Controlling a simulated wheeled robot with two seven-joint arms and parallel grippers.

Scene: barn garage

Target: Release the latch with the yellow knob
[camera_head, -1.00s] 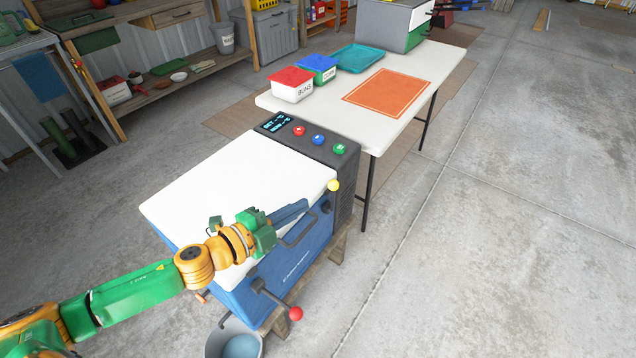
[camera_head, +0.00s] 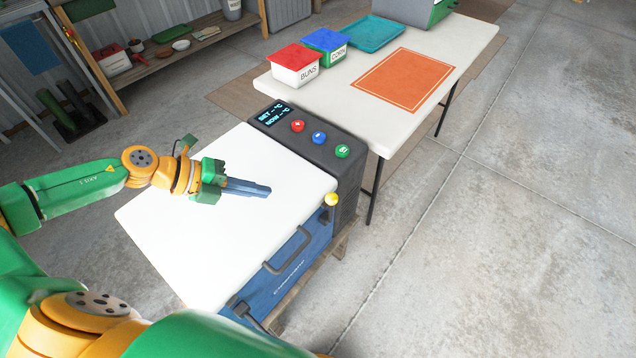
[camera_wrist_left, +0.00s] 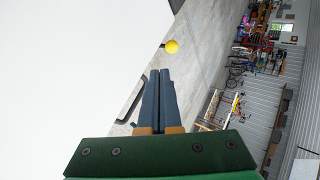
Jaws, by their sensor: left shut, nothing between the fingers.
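The yellow knob (camera_head: 331,199) sits at the right front corner of the cooler's white lid (camera_head: 190,235), beside the dark control panel. It also shows in the left wrist view (camera_wrist_left: 172,46), just ahead of the fingertips and a little right. My left gripper (camera_head: 267,191) is shut and empty. It appears over the lid, with its blue-grey fingers pointing right toward the knob but apart from it. The blue cooler front (camera_head: 300,262) carries a dark handle (camera_head: 290,252). A dark latch part (camera_head: 243,310) is partly hidden by my arm. My right gripper is not in view.
The control panel (camera_head: 318,145) has red, blue and green buttons. Behind it, a white table (camera_head: 400,125) holds a BUNS box (camera_head: 296,72), a CORN box (camera_head: 326,52), a teal tray (camera_head: 372,33) and an orange mat (camera_head: 405,78). Concrete floor at right is clear.

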